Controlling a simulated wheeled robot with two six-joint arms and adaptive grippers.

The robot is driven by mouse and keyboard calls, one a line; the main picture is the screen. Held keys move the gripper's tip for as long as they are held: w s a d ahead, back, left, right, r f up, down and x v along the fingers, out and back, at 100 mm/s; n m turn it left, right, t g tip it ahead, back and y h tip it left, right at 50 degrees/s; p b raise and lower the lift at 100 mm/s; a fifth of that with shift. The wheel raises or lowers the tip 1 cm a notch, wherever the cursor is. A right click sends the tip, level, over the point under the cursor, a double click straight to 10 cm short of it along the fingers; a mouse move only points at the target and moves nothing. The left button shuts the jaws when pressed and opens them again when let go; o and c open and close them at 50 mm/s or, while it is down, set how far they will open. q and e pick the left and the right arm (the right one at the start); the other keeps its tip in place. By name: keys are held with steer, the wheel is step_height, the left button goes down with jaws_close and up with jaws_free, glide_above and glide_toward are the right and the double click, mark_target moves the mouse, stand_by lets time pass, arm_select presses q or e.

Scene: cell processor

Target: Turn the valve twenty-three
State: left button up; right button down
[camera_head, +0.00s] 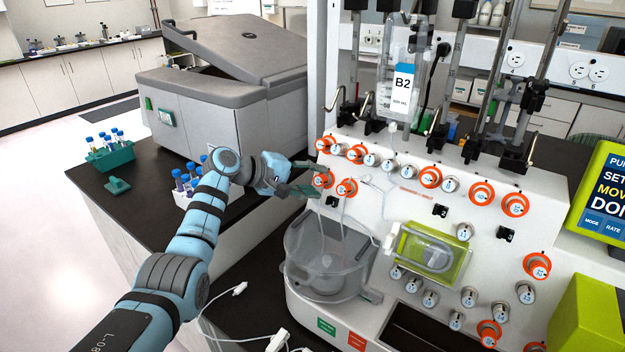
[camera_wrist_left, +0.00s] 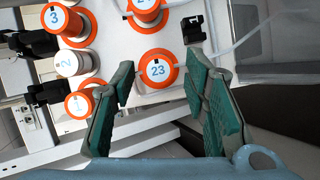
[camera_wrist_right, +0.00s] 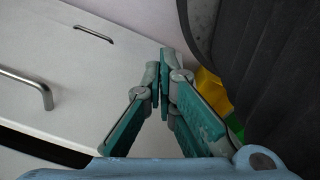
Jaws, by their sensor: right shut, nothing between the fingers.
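Valve 23, a round orange-rimmed knob with a white numbered face (camera_wrist_left: 157,70), is on the white front panel. In the head view it is the left knob of the lower pair (camera_head: 323,181). My left gripper (camera_head: 309,178) is at this valve. In the left wrist view its fingers (camera_wrist_left: 160,75) are open with the valve seen between their tips; whether they touch it I cannot tell. My right gripper (camera_wrist_right: 163,62) is shut and empty, seen only in its wrist view, away from the panel.
Other orange-rimmed valves are close by, such as valve 1 (camera_wrist_left: 78,105), valve 3 (camera_wrist_left: 62,22) and the neighbouring knob (camera_head: 346,188). Thin tubes hang near them. A clear bowl (camera_head: 325,265) is below. A grey centrifuge (camera_head: 225,95) and a tube rack (camera_head: 108,157) stand left.

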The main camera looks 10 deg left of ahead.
arm_select(q)
steer(key=shift+r, duration=0.1)
steer(key=shift+s+a+r, duration=0.15)
steer(key=shift+s+a, duration=0.05)
steer(key=shift+a, duration=0.15)
steer(key=v, duration=1.1)
steer(key=shift+s, duration=0.1)
steer(key=shift+d, duration=0.1)
